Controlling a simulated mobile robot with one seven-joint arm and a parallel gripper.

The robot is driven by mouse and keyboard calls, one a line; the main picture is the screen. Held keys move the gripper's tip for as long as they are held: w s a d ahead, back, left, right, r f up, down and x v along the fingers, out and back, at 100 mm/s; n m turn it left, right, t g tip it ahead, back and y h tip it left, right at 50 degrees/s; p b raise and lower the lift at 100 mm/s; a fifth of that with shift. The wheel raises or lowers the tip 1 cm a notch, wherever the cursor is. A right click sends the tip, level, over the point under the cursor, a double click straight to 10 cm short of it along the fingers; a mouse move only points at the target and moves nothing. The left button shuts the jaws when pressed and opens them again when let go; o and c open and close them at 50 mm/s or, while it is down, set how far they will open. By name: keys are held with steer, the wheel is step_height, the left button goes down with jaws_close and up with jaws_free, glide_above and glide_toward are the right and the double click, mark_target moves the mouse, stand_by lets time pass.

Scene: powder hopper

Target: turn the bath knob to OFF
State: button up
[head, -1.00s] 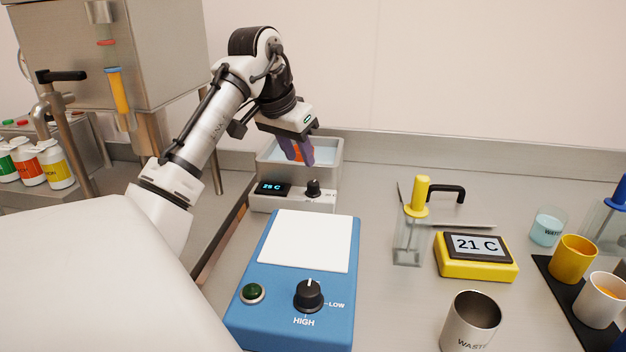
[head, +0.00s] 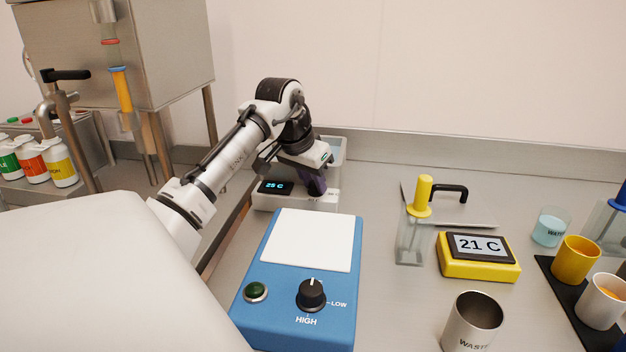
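The water bath (head: 338,152) stands at the back, behind the blue box. Its white front panel (head: 270,203) carries a dark display (head: 276,187) reading about 25 C in blue. My gripper (head: 317,187), with purple fingers, points down at the right part of this panel. The bath knob is hidden behind the fingers. I cannot tell whether the fingers touch the knob or are closed around it. The knob's setting and the OFF mark are not visible.
A blue box (head: 256,324) with a white plate, green button and HIGH/LOW knob (head: 311,294) stands in front of the bath. A yellow 21 C display (head: 479,257), a waste cup (head: 472,322) and other cups are at right. A steel hopper (head: 160,50) is at left.

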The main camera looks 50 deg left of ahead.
steer(key=shift+c, duration=1.3)
steer(key=shift+w+d+n+y, duration=0.15)
steer(key=shift+n+y, duration=0.25)
steer(key=shift+n, duration=0.8)
steer(key=shift+n+g, duration=0.3)
steer(key=shift+n, duration=0.1)
steer(key=o, duration=0.7)
steer(key=shift+r, duration=0.1)
steer(key=v, duration=1.3)
steer(key=shift+s+d+r, duration=0.15)
steer(key=shift+s+r, duration=0.05)
steer(key=shift+s, duration=0.2)
